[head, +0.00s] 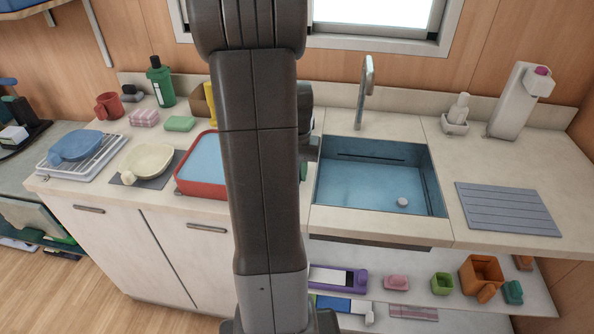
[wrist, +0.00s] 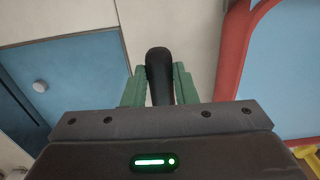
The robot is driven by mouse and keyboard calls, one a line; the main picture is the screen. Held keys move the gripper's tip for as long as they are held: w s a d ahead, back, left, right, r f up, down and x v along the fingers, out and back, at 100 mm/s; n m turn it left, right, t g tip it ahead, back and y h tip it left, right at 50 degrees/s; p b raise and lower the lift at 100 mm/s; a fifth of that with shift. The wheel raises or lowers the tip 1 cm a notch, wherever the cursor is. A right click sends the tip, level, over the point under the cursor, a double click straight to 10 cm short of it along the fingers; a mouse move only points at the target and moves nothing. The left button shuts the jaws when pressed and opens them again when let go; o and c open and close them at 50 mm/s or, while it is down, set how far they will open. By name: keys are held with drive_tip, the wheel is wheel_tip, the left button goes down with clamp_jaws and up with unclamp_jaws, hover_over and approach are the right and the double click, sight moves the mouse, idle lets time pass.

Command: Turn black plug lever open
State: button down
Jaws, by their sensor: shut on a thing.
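The black plug lever (wrist: 159,62) shows in the wrist view as a dark rounded handle between my green fingers. My gripper (wrist: 160,80) is shut on it, with one finger on each side. The lever's lower part and its base are hidden by the fingers and the gripper body. In the head view my arm covers the lever and the gripper. The blue sink basin (head: 370,186) is right of my arm there, with a small white round piece (head: 402,202) on its floor. The basin also shows at the left of the wrist view (wrist: 85,75).
A red-rimmed tray with blue inside (head: 185,187) stands on the counter left of the sink. The faucet (head: 364,90) rises behind the basin. A grey ribbed mat (head: 508,208) and a soap dispenser (head: 515,100) are at the right. Several items sit on the shelf below.

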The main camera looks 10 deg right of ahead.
drive_tip(key=c, duration=1.2)
unclamp_jaws()
drive_tip(key=shift+o, duration=0.2)
wheel_tip(320, 180, up, 14)
drive_tip(key=shift+f, duration=0.1)
wheel_tip(320, 180, down, 14)
drive_tip(key=shift+r, duration=0.1)
